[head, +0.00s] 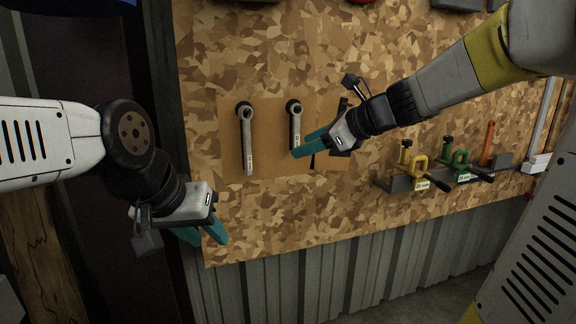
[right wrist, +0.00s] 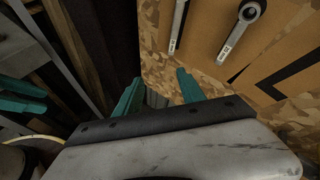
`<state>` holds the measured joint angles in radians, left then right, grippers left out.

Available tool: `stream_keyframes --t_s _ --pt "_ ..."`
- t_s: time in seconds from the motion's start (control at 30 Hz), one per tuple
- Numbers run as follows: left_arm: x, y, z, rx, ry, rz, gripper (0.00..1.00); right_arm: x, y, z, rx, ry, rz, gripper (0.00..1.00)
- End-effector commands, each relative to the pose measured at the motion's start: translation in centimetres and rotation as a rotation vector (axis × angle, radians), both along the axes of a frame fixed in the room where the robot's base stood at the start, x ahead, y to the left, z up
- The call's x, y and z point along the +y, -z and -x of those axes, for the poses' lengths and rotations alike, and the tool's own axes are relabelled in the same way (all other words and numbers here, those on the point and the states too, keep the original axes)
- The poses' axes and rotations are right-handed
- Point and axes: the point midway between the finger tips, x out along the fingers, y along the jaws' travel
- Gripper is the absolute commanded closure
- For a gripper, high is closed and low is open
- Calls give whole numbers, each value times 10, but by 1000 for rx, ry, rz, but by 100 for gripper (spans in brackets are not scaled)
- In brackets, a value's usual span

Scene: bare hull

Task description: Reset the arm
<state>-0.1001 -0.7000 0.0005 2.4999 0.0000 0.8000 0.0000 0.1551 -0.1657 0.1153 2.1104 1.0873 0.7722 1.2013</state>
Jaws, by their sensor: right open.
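My right gripper (head: 308,150) is in front of the pegboard panel, its teal fingers over the lower end of the second ratchet wrench (head: 294,115). In the right wrist view its two fingers (right wrist: 158,92) stand apart with nothing between them. My left gripper (head: 203,236) is at the lower left, by the board's lower left corner, its teal fingers apart and empty. Its fingers also show at the left edge of the right wrist view (right wrist: 22,96). I cannot tell whether the right fingers touch the board.
Another ratchet wrench (head: 248,140) hangs to the left on the chipboard (head: 300,210). A black tool outline shows right of my right gripper. A shelf (head: 400,185) with a yellow clamp (head: 412,160), a green clamp (head: 455,158) and an orange tool (head: 488,142) stands at the right. Corrugated metal (head: 300,275) lies below.

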Motion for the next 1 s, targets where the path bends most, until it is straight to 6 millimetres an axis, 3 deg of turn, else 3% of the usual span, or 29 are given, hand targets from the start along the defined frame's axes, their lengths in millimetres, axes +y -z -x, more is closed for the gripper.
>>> stream_keyframes --t_s 0.33,0.47,0.6,0.8,1.0 --pt "0 0 0 0 -1 1 64 -10 34 83 -310 -387 544 53" --pt "0 0 0 0 -1 1 64 -28 56 128 -488 -650 858 53" --pt "0 0 0 0 0 0 64 -60 83 173 -688 -1008 1227 53" --pt "0 0 0 0 0 0 64 -90 101 200 -822 -1316 1498 53" --pt "0 0 0 0 0 0 64 -95 104 203 -838 -1365 1535 53"
